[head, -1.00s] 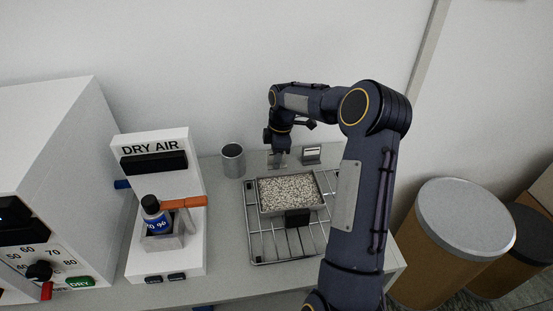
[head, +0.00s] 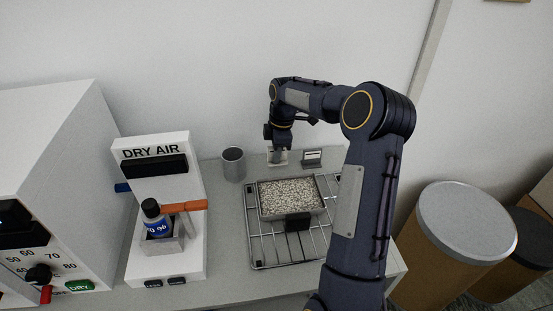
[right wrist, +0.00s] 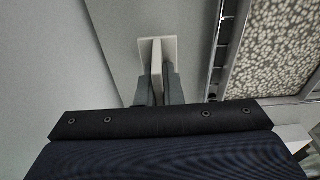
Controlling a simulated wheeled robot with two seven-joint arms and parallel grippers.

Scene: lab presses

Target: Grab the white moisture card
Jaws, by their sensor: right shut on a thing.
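The white moisture card (right wrist: 157,62) shows in the right wrist view as a thin pale upright edge between two grey fingers. A flat pale piece (right wrist: 172,45) shows just beyond it; I cannot tell whether it is part of the card or a base under it. My right gripper (head: 278,158) is shut on the card, low over the back of the bench behind the tray of pellets. It also shows in the right wrist view (right wrist: 157,88). In the head view the fingers hide most of the card. My left gripper is not in view.
A tray of pale pellets (head: 290,196) sits on a wire rack (head: 268,250). A small dark-framed holder (head: 312,158) stands right of the gripper, a grey cup (head: 233,164) left. The DRY AIR unit (head: 160,215) holds a bottle (head: 153,219). The wall is close behind.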

